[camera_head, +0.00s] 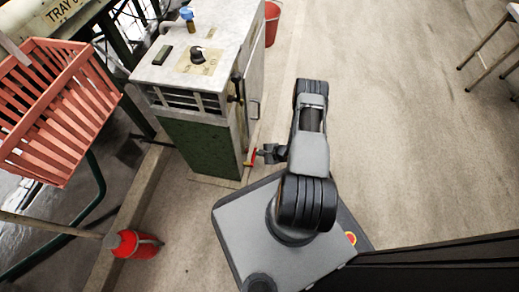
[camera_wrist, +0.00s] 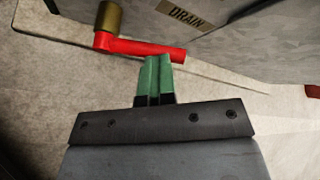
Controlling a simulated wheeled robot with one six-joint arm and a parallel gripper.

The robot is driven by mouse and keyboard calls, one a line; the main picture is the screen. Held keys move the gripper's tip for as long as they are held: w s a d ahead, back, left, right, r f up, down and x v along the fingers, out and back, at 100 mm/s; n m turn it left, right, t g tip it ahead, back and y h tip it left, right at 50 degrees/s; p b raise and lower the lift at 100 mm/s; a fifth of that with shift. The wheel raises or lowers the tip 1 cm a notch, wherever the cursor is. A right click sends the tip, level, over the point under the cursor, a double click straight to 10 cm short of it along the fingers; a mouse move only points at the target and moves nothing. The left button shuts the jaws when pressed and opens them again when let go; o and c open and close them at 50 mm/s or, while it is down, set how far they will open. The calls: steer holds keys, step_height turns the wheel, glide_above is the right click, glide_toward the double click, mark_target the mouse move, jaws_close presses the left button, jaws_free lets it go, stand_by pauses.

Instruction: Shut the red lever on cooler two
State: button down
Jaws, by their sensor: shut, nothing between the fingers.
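The red lever (camera_wrist: 140,46) runs roughly left to right in the wrist view, from a brass fitting (camera_wrist: 109,17) at its left end. In the head view the red lever (camera_head: 250,160) shows small, low by the right side of the cooler (camera_head: 205,145), a pale cabinet with a green lower panel. No cooler number is readable. My gripper (camera_head: 260,154) is shut and empty. In the wrist view its green fingertips (camera_wrist: 158,62) lie beside the lever's right half, on the near side. I cannot tell whether they touch it.
A "DRAIN" plate (camera_wrist: 186,14) is on the cabinet beside the lever. A red slatted crate (camera_head: 60,105) stands at the left, with a red canister (camera_head: 132,244) on the floor below. A red bucket (camera_head: 272,22) is behind the cooler. Open floor (camera_head: 410,130) lies to the right.

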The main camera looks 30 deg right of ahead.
steer(key=shift+w+d+f, duration=0.35)
steer(key=shift+w+f, duration=0.15)
steer(key=shift+f, duration=0.05)
steer(key=shift+s, duration=0.15)
steer(key=shift+s+a+f, duration=0.25)
steer(key=shift+s+a, duration=0.25)
steer(key=shift+s, duration=0.1)
